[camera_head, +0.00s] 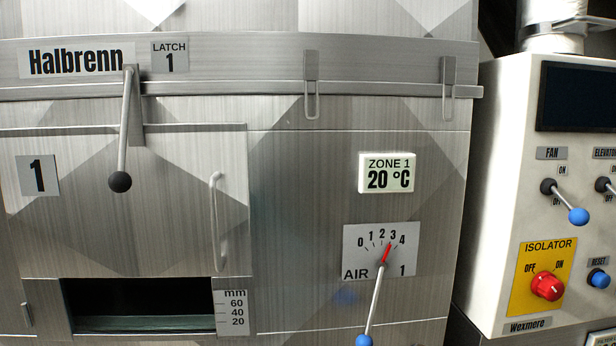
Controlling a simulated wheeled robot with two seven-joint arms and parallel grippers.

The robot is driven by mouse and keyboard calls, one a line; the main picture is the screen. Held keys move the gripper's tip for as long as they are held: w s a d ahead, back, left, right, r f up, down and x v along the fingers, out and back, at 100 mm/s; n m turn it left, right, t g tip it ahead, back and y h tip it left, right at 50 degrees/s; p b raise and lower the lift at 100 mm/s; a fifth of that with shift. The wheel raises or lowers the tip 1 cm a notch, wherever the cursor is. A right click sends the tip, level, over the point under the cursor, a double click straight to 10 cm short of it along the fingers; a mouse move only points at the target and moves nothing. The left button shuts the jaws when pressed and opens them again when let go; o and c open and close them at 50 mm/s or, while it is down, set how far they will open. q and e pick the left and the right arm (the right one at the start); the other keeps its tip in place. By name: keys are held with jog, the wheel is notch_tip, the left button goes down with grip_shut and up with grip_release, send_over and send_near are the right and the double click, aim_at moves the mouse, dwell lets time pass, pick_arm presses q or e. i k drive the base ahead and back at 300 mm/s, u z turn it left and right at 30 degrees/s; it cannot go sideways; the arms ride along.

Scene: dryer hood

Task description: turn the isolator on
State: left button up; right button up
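The isolator is a round red knob (547,286) on a yellow plate (527,298) at the lower right, low on the white control box. The plate reads ISOLATOR, with OFF above left of the knob and ON above right. The knob's pointing direction is too small to tell for sure. Neither of my grippers shows in the head view, and nothing touches the knob.
The white control box (510,120) also carries a dark screen (578,98), a blue-tipped fan lever (578,216) and a blue reset button (599,279). An air lever (376,300) sticks out from the steel Halbrenn front, left of the box. A latch lever (124,130) hangs further left.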

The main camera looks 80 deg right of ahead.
aim_at(545, 286)
jog(key=z, duration=3.85)
jog(key=k, duration=0.5)
jog(key=u, duration=1.3)
jog(key=i, duration=0.8)
jog(key=z, duration=1.7)
